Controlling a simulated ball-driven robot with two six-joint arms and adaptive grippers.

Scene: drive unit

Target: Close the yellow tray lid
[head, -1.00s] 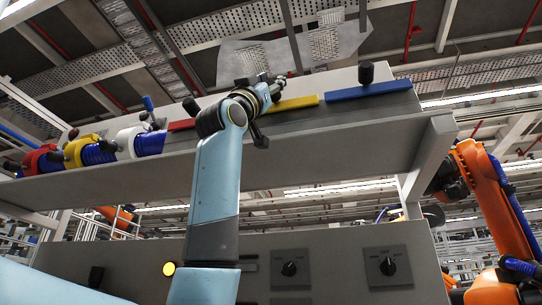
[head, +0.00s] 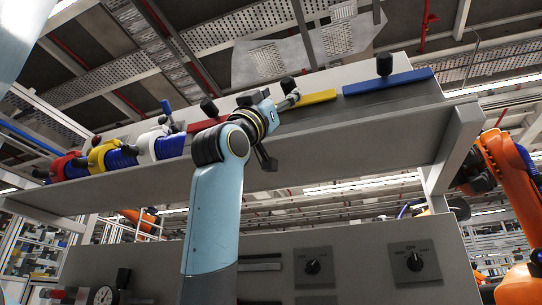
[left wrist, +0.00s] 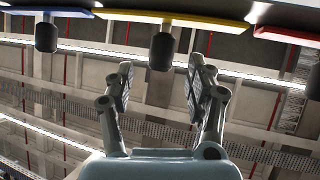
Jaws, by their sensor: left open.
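The yellow tray lid (head: 312,97) is a flat bar on the upper shelf, between the red lid and the blue lid. Its black knob (head: 288,85) shows just behind my left gripper. My left gripper (head: 289,101) is in front of the lid's left end and hides part of it. In the left wrist view the yellow lid (left wrist: 205,22) runs along the top, with its black knob (left wrist: 161,51) hanging into the picture. There my left gripper (left wrist: 160,76) has its two fingers spread, with nothing between them; the knob appears beyond the fingertips. My right gripper is not in view.
The blue lid (head: 390,82) lies to the right and the red lid (head: 203,124) to the left, each with a black knob. Coloured clamps with blue hoses sit farther left on the shelf (head: 340,150). A panel with rotary switches (head: 312,267) is below.

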